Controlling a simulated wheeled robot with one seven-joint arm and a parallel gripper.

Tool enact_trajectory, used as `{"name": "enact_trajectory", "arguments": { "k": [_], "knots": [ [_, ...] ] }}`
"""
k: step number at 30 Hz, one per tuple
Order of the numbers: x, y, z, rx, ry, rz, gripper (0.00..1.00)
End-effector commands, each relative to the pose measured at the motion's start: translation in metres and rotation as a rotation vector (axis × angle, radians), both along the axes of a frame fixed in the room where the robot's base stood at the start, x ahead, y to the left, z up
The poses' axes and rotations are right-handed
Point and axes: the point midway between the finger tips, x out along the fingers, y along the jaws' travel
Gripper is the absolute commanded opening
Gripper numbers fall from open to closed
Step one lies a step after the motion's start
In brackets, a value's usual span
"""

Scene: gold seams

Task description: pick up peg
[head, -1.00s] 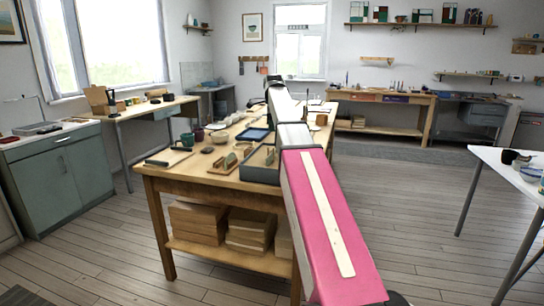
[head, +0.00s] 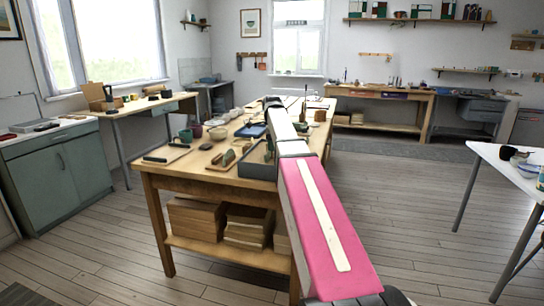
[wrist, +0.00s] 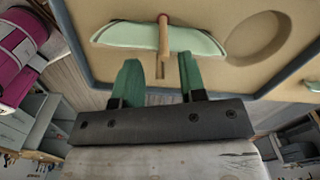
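The peg (wrist: 163,38) is a thin wooden stick with a reddish tip in the wrist view. It lies across the middle of a pale green curved shard (wrist: 120,34) and extends toward my gripper. My gripper (wrist: 158,58) has two green fingers. They are apart, with the peg's near end at the gap between their tips. No contact between fingers and peg is visible. In the head view my arm hides most of my gripper, and I cannot make out the peg there.
In the wrist view a tan tray (wrist: 285,75) with a dark rim and a round recess lies under the shard. In the head view a wooden table (head: 190,181) holds a grey box (head: 256,170), bowls and cups.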

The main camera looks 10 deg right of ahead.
Motion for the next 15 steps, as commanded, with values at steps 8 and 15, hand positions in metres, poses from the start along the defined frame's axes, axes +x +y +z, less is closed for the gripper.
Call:
{"name": "enact_trajectory", "arguments": {
  "k": [8,15],
  "knots": [
    [0.0000,0.0001,-0.0080,0.000,0.001,0.000,0.38],
    [-0.0004,0.0001,-0.0093,-0.001,0.002,0.000,0.00]
  ]
}}
